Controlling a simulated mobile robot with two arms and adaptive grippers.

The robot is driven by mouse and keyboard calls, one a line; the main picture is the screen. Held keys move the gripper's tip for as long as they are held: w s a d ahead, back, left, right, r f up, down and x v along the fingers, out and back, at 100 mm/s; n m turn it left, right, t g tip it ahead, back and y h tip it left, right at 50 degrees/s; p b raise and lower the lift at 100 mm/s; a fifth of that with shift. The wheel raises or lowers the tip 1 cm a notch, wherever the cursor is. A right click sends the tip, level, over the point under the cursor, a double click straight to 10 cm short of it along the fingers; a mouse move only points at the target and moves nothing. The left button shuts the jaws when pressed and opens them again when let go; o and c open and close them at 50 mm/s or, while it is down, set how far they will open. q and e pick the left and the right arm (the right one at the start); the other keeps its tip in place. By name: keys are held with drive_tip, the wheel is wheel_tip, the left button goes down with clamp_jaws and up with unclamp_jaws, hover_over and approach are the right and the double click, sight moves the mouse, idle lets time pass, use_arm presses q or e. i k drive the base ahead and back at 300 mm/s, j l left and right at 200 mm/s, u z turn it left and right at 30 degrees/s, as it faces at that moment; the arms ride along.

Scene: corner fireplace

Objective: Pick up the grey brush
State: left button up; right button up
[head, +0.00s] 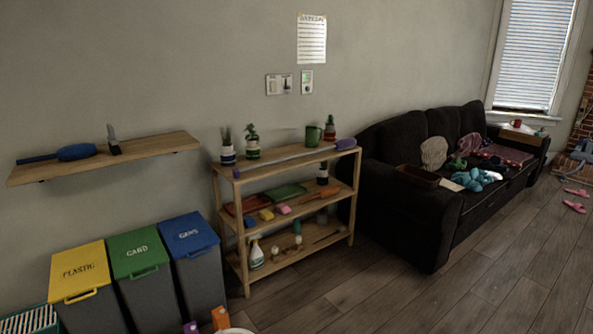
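I cannot single out a grey brush with certainty. On the wall shelf (150,149) at the left stands a small upright item with a grey upper part and dark lower part (113,140); it may be a brush. Beside it lies a blue long-handled item (75,152). On the top board of the wooden rack (272,171) lies a long pale stick with purple ends (290,158). Neither of my grippers shows in the head view.
Plastic (88,256), card (140,245) and cans (188,236) bins stand below the wall shelf. Potted plants (252,152) and a green mug (313,136) share the rack's top. A dark cluttered sofa (430,228) is right. Wooden floor (440,300) in front of it is open.

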sight(114, 146)
drive_tip(key=i+l+z, duration=0.25)
drive_tip(key=i+z, duration=0.95)
drive_tip(key=i, duration=0.2)
drive_tip(key=i+j+u, duration=0.1)
drive_tip(key=i+u, duration=0.85)
drive_tip(key=i+l+u, duration=0.3)
drive_tip(key=i+u, duration=0.2)
